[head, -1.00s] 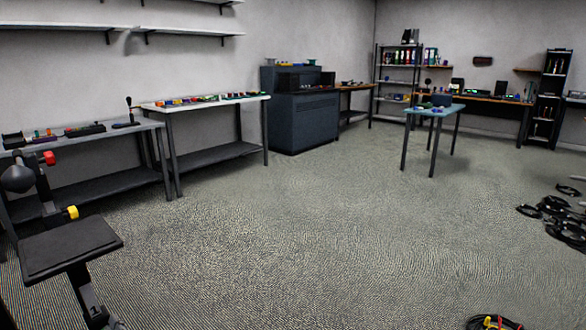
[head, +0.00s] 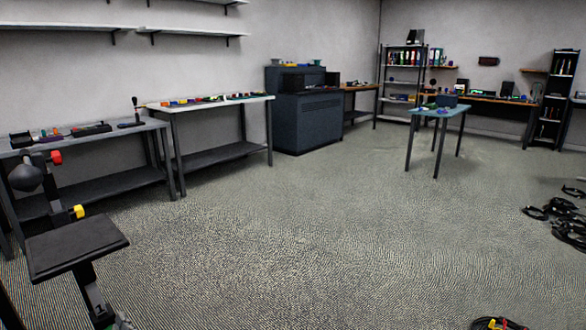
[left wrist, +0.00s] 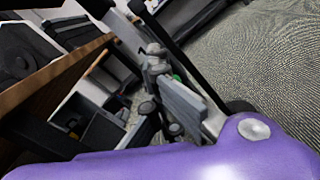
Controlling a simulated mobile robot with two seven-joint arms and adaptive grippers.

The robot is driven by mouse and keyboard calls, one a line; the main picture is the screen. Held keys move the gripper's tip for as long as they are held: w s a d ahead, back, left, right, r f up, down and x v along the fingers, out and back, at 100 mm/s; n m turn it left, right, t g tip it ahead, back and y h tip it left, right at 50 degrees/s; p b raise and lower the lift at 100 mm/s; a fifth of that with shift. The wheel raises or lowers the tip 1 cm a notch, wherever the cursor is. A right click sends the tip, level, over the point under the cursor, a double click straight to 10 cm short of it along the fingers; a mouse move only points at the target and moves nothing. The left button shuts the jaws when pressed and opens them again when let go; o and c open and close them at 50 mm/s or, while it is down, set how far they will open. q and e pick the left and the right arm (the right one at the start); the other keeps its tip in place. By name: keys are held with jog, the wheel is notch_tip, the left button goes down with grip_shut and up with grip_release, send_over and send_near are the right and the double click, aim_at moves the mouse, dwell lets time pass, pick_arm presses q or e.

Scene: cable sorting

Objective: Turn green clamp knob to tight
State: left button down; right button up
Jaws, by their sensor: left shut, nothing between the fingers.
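I cannot make out a green clamp knob for certain in either view. A small green spot (left wrist: 177,78) shows behind the grey gripper parts in the left wrist view, too little of it to identify. My left gripper (left wrist: 155,55) shows in the left wrist view as grey linkage and fingers; it is shut with nothing held. It points past the edge of a wooden-topped piece of furniture, and no contact with anything is visible. Neither gripper shows in the head view. My right gripper is out of view.
Two workbenches (head: 85,183) (head: 215,153) with small tools and coloured parts line the left wall. A black padded stand (head: 77,248) with red and yellow knobs is near left. A blue-topped table (head: 440,112) stands farther right. Black cable coils (head: 565,215) lie at right. The middle floor is clear.

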pick_arm(q)
jog(key=shift+w+a+f, duration=0.1)
jog(key=shift+w+f, duration=0.2)
jog(key=shift+w, duration=0.05)
jog(key=shift+w+d+f, duration=0.2)
jog(key=shift+d+f, duration=0.15)
jog(key=shift+f, duration=0.3)
jog(key=shift+d, duration=0.15)
jog(key=shift+w+d+r+p+v, duration=0.1)
jog(key=shift+r+p+v, duration=0.05)
jog(key=shift+v, duration=0.85)
jog(key=shift+w+d+r+p+v, duration=0.1)
jog(key=shift+r+v, duration=0.05)
jog(key=shift+v, duration=0.8)
jog(key=shift+w+d+r+p+v, duration=0.1)
jog(key=shift+r+p+v, duration=0.05)
jog(key=shift+v, duration=0.85)
jog(key=shift+a, duration=0.1)
